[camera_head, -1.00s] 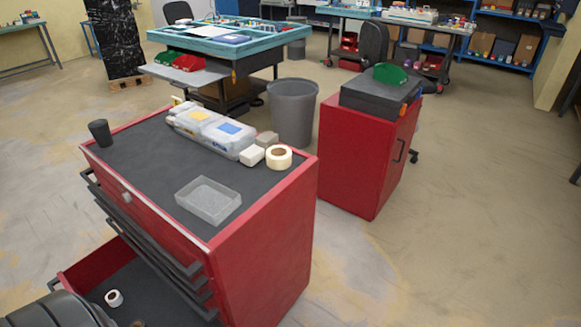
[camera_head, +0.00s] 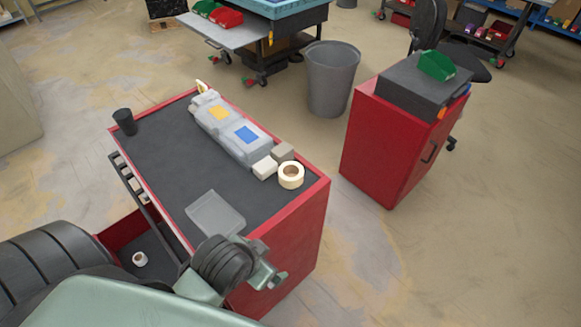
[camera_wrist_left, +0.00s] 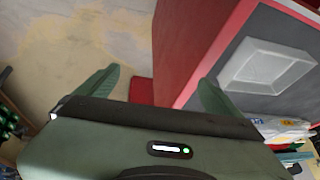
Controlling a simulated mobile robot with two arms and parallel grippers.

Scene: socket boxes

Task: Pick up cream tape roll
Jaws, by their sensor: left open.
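The cream tape roll (camera_head: 291,175) lies flat at the right back corner of the red cabinet's dark top, beside two small boxes. My left arm reaches in over the cabinet's front edge, and the wrist end near the clear tray hides part of the cabinet. In the left wrist view my left gripper (camera_wrist_left: 153,95) is open and empty, its two green fingers spread wide above the floor and the cabinet's side. The gripper is well short of the roll. The roll does not show in the wrist view. My right gripper is not in view.
The red cabinet (camera_head: 300,225) carries a clear tray (camera_head: 215,213), a small light box (camera_head: 265,168), wrapped packages (camera_head: 230,133) and a black cup (camera_head: 124,121). A smaller white roll (camera_head: 139,259) lies in the open drawer. A grey bin (camera_head: 331,80) and second red cabinet (camera_head: 385,150) stand behind.

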